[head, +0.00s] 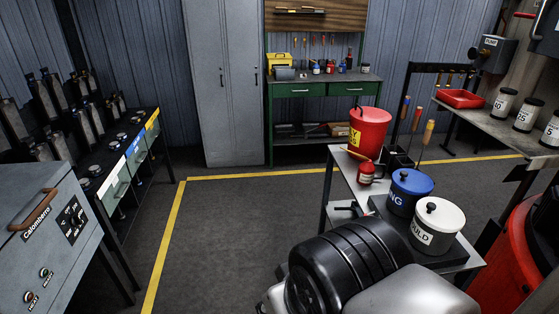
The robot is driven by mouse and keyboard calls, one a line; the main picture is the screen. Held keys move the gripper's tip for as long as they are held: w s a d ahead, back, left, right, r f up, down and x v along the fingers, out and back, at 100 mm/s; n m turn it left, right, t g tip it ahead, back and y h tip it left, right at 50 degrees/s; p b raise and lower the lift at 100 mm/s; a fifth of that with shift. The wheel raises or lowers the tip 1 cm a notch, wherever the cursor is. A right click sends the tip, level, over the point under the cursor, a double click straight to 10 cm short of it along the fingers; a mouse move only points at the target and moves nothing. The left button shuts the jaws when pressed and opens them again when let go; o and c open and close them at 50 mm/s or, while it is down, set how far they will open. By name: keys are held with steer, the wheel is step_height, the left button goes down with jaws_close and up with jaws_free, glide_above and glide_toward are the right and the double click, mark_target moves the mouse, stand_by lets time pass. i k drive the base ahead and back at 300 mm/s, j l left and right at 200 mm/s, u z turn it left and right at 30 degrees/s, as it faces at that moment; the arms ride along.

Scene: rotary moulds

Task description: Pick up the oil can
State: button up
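A small red can (366,173) with a pale label stands upright on a metal stand (335,180) right of centre. It looks most like the oil can, though its spout is not clear at this size. A brown stick-like piece shows just above it. Just behind it stands a larger red container (371,130) with a yellow label and a lid. My gripper is not in view. A large black and grey rounded part, likely of my own arm, fills the bottom right and hides part of the stand's front.
A blue-lidded pot (411,190) and a white-lidded pot (438,222) stand close in front of the small can. Handled tools (427,132) stand upright to its right. A green workbench (297,90) is at the back. The grey floor (235,230) left of the stand is clear.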

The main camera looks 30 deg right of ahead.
mark_target(366, 170)
steer(key=i+z, duration=0.25)
steer(key=i, duration=0.2)
steer(key=i+j+z, duration=0.25)
steer(key=i, duration=0.2)
steer(key=i+j+z, duration=0.1)
steer(key=i+z, duration=0.15)
steer(key=i, duration=0.2)
steer(key=i+j+z, duration=0.2)
steer(key=i, duration=0.25)
steer(key=i+z, duration=0.15)
steer(key=z, duration=0.35)
steer(key=i+z, duration=0.2)
steer(key=z, duration=0.25)
steer(key=i+j+z, duration=0.15)
steer(key=z, duration=0.35)
steer(key=i+j+z, duration=0.15)
steer(key=z, duration=0.35)
steer(key=i+j+z, duration=0.1)
steer(key=j+z, duration=0.15)
steer(key=z, duration=0.2)
steer(key=i+j+z, duration=0.15)
steer(key=z, duration=0.25)
steer(key=i+j+z, duration=0.15)
steer(key=z, duration=0.3)
